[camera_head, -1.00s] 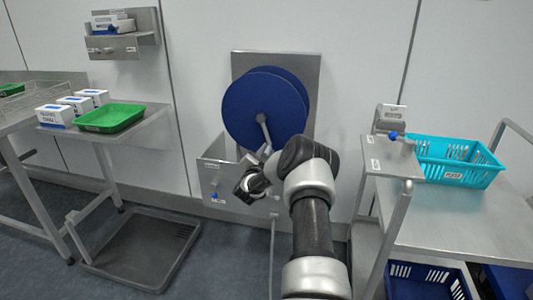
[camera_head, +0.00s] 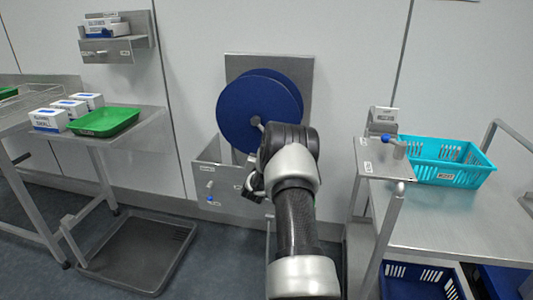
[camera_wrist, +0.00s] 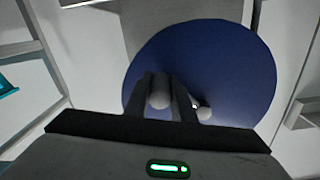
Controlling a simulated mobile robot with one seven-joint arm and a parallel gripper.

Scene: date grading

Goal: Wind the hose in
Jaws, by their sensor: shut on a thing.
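The blue hose reel (camera_head: 245,108) is mounted on a grey wall plate (camera_head: 303,72). It also fills the middle of the wrist view (camera_wrist: 220,65). A pale hub (camera_wrist: 203,112) shows on its face. My gripper (camera_wrist: 163,88) is shut on the crank handle (camera_wrist: 158,100), whose rounded grey end shows between the dark fingers. In the head view my arm hides the handle and most of the crank. I cannot make out the hose for certain.
A grey box (camera_head: 225,183) with a small blue-tipped lever is under the reel. At right stands a steel cart (camera_head: 450,225) with a turquoise basket (camera_head: 430,174). At left are a green tray (camera_head: 104,123), white boxes (camera_head: 48,121) and a dark floor tray (camera_head: 140,255).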

